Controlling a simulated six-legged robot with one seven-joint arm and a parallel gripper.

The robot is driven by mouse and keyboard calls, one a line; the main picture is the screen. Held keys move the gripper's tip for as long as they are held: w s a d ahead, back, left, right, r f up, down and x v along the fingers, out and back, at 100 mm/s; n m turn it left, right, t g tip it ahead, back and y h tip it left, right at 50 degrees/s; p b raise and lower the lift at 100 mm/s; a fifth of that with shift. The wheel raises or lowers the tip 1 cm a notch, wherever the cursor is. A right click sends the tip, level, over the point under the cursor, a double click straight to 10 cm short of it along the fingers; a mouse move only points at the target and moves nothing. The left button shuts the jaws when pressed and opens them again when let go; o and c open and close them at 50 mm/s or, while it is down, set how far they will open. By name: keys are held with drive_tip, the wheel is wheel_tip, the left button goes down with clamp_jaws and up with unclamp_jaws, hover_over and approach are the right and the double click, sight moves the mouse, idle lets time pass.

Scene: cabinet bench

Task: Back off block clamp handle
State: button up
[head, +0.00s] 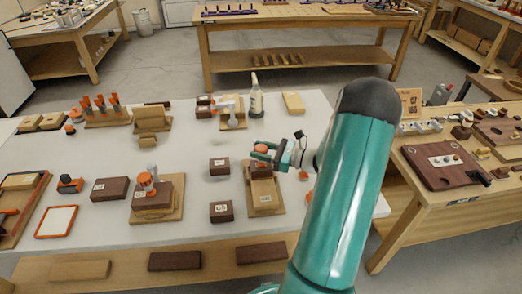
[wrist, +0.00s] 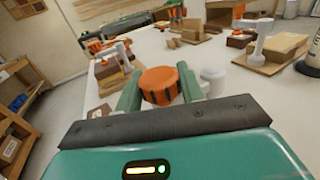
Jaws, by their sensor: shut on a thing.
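My gripper (head: 262,153) reaches in from the right over a block fixture on the white bench. Its two green fingers are shut on an orange clamp handle (wrist: 160,86), one finger on each side. The handle is a round knob with dark grooves; in the head view only a little of it shows between the fingers. Below it in the head view is a tan wooden block (head: 263,193) on a light wooden base board (head: 278,205). In the wrist view, a pale grey rounded post (wrist: 213,76) stands just right of the right finger. The clamp's lower part is hidden.
A similar fixture with an orange-topped clamp (head: 146,180) stands to the left. Dark labelled blocks (head: 220,211) lie between them. A white bottle (head: 256,100) stands behind. Another wooden table (head: 470,185) is at the right. Bare white bench top shows at the front.

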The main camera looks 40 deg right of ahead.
drive_tip(key=n+g+y, duration=0.5)
drive_tip(key=y, duration=0.1)
drive_tip(key=shift+g, duration=0.4)
drive_tip(key=shift+n+g, duration=0.3)
drive_tip(key=shift+n, duration=0.1)
drive_tip(key=o, duration=1)
drive_tip(key=shift+c, duration=0.2)
drive_tip(key=v, duration=1.3)
drive_tip(key=shift+s+d+f, duration=0.2)
drive_tip(key=shift+d+f, duration=0.05)
drive_tip(key=shift+d, duration=0.1)
